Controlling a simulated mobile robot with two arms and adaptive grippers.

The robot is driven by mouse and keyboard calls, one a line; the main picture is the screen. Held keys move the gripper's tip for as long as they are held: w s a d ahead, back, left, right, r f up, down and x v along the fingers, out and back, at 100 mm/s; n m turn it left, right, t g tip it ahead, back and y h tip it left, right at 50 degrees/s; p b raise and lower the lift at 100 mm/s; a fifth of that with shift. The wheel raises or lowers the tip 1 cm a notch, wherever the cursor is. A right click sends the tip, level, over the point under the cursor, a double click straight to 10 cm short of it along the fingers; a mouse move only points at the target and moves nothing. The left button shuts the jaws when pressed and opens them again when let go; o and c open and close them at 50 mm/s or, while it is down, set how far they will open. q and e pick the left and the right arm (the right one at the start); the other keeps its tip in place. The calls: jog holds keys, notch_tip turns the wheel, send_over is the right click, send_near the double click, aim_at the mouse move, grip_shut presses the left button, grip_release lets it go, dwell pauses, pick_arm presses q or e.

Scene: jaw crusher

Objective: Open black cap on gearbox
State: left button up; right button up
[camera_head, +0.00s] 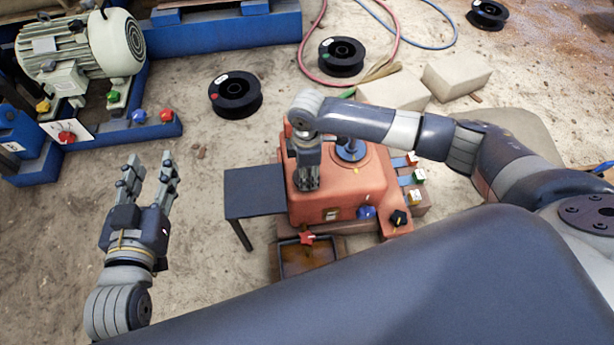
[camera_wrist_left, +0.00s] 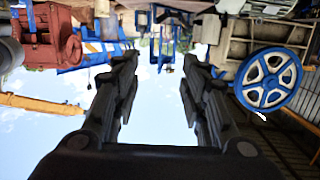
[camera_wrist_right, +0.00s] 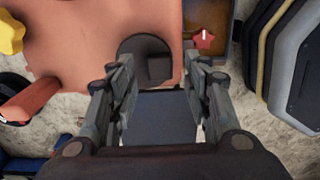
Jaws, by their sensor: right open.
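The orange gearbox (camera_head: 345,192) stands on the ground in the middle of the head view, and its top face shows in the right wrist view (camera_wrist_right: 90,40). A dark round part with a squarish block, which looks like the black cap (camera_wrist_right: 140,46), lies on that face, just beyond and between my right fingertips. My right gripper (camera_head: 309,186) points down over the gearbox's left part and hides the cap in the head view. It is open with nothing held; contact cannot be told. My left gripper (camera_head: 153,170) is open and empty, left of the gearbox, and also shows in the left wrist view (camera_wrist_left: 160,65).
A dark side table (camera_head: 255,191) adjoins the gearbox's left side. A red knob (camera_head: 307,238) is above a tray (camera_head: 300,268) in front. A blue knob (camera_head: 366,212) and black star knob (camera_head: 399,217) sit at the front right. A motor (camera_head: 80,45) stands back left.

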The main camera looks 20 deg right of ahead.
jog(key=shift+f+b, duration=0.3)
jog(key=shift+f, duration=0.75)
pick_arm(q)
jog(key=r, duration=0.1)
jog(key=r+t, duration=0.2)
jog(key=r, duration=0.1)
jog(key=shift+w+d+h, duration=0.3)
jog(key=shift+d+h, duration=0.05)
jog(key=shift+h, duration=0.05)
jog(key=shift+r, duration=0.1)
pick_arm(e)
grip_shut()
